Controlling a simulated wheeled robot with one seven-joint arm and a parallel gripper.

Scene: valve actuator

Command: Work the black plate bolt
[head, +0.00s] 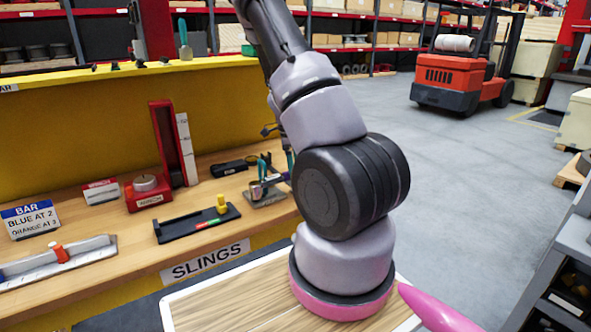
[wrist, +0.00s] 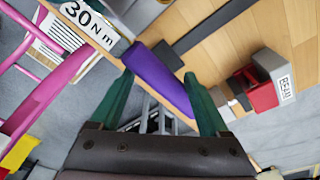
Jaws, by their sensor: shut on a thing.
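The black plate (head: 190,224) lies on the wooden bench in the head view. A yellow knob (head: 222,204) stands upright near its right end, with red and green marks in front of it. In the wrist view my gripper (wrist: 158,80) has its two green fingers on either side of a purple bar (wrist: 158,75), shut on it.
The bench (head: 120,262) also carries a red block with a weight (head: 147,192), a tall red stand (head: 170,145), and a grey rail with an orange slider (head: 60,254). A 30 N m label (wrist: 90,25) shows in the wrist view. A forklift (head: 460,75) stands beyond open floor.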

